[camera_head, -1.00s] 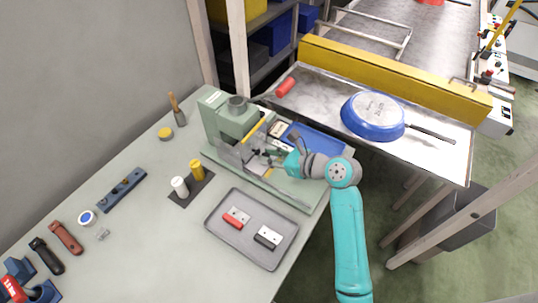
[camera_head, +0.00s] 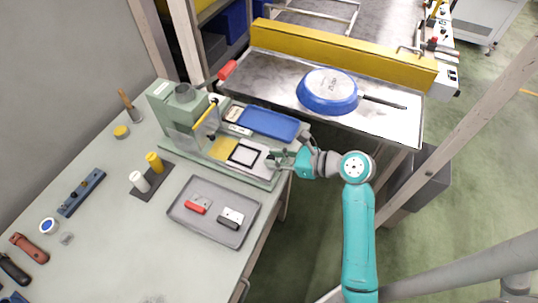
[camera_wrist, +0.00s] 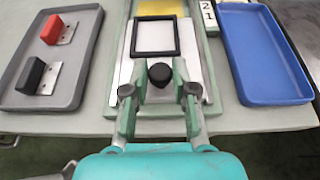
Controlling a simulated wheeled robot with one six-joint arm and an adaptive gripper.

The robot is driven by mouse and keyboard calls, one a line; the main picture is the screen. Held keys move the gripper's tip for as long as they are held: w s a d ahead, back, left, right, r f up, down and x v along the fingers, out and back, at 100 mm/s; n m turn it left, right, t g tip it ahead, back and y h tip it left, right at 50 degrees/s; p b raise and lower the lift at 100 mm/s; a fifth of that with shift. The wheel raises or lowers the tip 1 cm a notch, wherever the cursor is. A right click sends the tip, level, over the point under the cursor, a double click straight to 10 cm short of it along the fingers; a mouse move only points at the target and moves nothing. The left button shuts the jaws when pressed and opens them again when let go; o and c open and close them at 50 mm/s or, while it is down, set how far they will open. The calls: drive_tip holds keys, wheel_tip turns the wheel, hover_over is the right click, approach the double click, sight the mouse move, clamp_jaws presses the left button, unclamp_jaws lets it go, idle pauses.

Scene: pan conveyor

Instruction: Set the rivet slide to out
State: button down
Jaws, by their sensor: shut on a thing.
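The rivet slide (camera_head: 262,163) is a pale metal plate with a black square frame on it, on the green press base. In the head view it stands drawn out from the press (camera_head: 187,112), toward the table's right edge. In the wrist view the slide (camera_wrist: 125,70) runs straight ahead, with its black frame empty. Its black knob (camera_wrist: 160,74) is at the near end, between my fingers. My gripper (camera_wrist: 159,88) is shut on this knob. In the head view my gripper (camera_head: 279,158) is at the slide's outer end and hides the knob.
A grey tray (camera_head: 182,219) with red and black handled parts lies left of the slide. A blue tray (camera_head: 268,123) lies on the other side. A blue pan (camera_head: 328,90) rests upside down on the metal table behind. White and yellow cylinders stand on a dark pad (camera_head: 150,183).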

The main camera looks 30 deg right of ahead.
drive_tip(key=shift+s+d, duration=0.1)
drive_tip(key=shift+s, duration=0.05)
drive_tip(key=c, duration=1)
unclamp_jaws()
drive_tip(key=v, duration=1.2)
